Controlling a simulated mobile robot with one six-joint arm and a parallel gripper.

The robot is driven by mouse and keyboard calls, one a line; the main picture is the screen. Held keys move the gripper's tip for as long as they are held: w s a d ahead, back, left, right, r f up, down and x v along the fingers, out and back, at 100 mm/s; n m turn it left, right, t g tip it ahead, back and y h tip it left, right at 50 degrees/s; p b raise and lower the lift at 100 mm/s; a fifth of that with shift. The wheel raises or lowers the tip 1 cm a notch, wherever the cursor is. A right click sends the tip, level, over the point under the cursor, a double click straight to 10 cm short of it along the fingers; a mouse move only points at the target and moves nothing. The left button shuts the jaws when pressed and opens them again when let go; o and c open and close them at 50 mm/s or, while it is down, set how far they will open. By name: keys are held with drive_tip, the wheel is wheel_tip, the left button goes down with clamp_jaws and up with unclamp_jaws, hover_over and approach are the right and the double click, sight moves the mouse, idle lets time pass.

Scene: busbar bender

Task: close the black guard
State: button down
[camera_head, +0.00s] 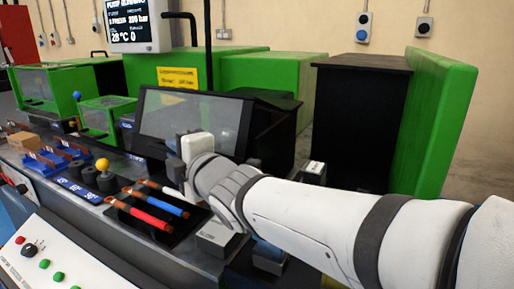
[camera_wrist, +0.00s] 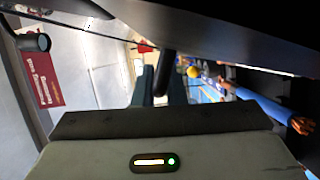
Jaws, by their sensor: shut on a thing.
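The black guard (camera_head: 190,118) is a dark-framed box with a tilted clear front window, at the middle of the bench in the head view. Its dark edge also crosses the top of the wrist view (camera_wrist: 235,35). My gripper (camera_head: 178,172) is at the lower front edge of the guard, its fingertips partly hidden by its own white body. In the wrist view my gripper (camera_wrist: 163,88) has its two fingers close together around a dark bar (camera_wrist: 165,66), which looks like the guard's handle. Whether the guard is fully down cannot be told.
A black tray (camera_head: 160,222) with red- and blue-handled tools lies just in front of my gripper. A yellow-knobbed lever (camera_head: 102,164) stands to its left. A green guard (camera_head: 107,117) is further left. A white control panel (camera_head: 50,255) is at the front left.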

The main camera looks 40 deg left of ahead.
idle(0.3)
drive_tip(key=c, duration=1.5)
unclamp_jaws()
drive_tip(key=shift+w+d, duration=0.1)
drive_tip(key=shift+r, duration=0.1)
drive_tip(key=p+v, duration=0.1)
drive_tip(key=v, duration=0.6)
drive_tip(key=shift+d+p, duration=0.3)
drive_tip(key=shift+d, duration=0.1)
drive_tip(key=shift+s, duration=0.2)
